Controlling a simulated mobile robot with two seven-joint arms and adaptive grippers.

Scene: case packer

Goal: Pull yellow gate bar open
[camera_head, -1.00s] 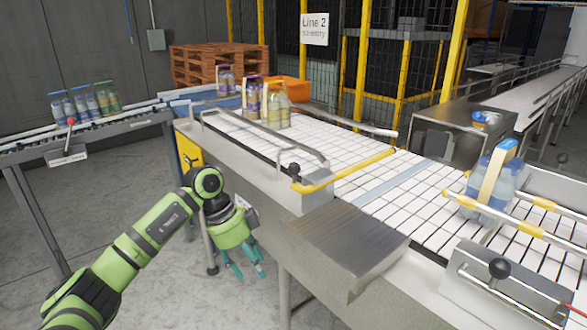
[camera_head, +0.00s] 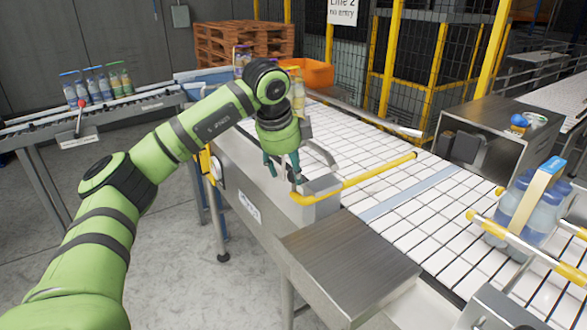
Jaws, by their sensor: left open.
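The yellow gate bar (camera_head: 370,173) lies across the near part of the white conveyor, from a metal block (camera_head: 318,188) on the near rail to about the belt's far side. My left gripper (camera_head: 282,172) hangs fingers down, open, just left of the bar's pivot end, by the block. Its fingers are close to the black knob (camera_head: 296,180) there; I cannot tell whether they touch. The gripper and arm hide part of the rail and the bottles behind. My right gripper is not in view.
A steel plate (camera_head: 350,255) juts out in front. More bottles (camera_head: 95,84) stand on the left conveyor. An orange bin (camera_head: 312,73) is behind.

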